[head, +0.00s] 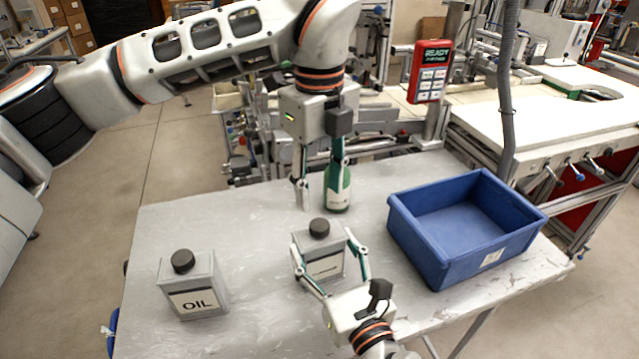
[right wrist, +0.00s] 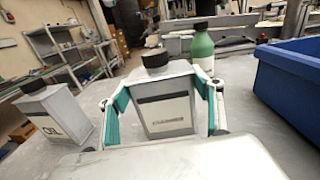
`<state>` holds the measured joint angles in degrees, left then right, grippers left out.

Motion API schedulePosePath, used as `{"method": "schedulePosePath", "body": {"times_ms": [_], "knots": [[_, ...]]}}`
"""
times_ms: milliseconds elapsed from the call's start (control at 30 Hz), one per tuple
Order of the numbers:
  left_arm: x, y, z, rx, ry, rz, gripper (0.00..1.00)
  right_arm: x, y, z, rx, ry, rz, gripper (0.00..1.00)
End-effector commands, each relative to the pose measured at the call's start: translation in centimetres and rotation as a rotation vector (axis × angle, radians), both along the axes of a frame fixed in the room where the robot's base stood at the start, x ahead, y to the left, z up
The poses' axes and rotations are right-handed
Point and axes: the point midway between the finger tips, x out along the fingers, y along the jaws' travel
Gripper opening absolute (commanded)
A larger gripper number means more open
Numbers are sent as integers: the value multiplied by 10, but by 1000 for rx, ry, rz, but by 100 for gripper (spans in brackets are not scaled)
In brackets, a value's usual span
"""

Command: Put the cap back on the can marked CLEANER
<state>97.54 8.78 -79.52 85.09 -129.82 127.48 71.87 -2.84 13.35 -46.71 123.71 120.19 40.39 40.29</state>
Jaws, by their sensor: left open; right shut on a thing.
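The grey can (head: 322,268) stands upright on the table in front of my left gripper. In the right wrist view its label (right wrist: 168,118) appears to read CLEANER. A black cap (head: 319,228) sits on top of this can; it also shows in the right wrist view (right wrist: 155,58). Whether it is fully seated I cannot tell. My right gripper (head: 322,241) is shut on the can, with one finger on each side. My left gripper (head: 319,190) is open and empty, pointing down above and just behind the cap, apart from it.
A grey OIL can (head: 192,287) with a black cap stands at the left. A green bottle (head: 338,188) stands behind the held can, close to my left gripper's right finger. A blue crate (head: 440,262) is at the right. The table (head: 180,225) is clear between the cans.

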Motion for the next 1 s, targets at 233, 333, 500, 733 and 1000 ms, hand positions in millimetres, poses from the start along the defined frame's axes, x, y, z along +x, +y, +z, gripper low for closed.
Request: {"method": "schedulePosePath", "body": {"times_ms": [233, 333, 500, 733, 1000], "knots": [[0, 0, 0, -1, 1, 16, 41, 0, 0, 0, 0, 1, 0, 5], [0, 0, 0, -1, 1, 15, 41, 0, 0, 0, 0, 1, 0, 5], [0, 0, -10, 0, 4, 14, 41, 0, 0, 0, 0, 1, 0, 5], [-1, 0, -43, 0, 5, 13, 41, 0, 0, 0, 0, 1, 0, 5], [-1, 0, -74, 0, 3, 14, 41, 0, 0, 0, 0, 1, 0, 5]]}}
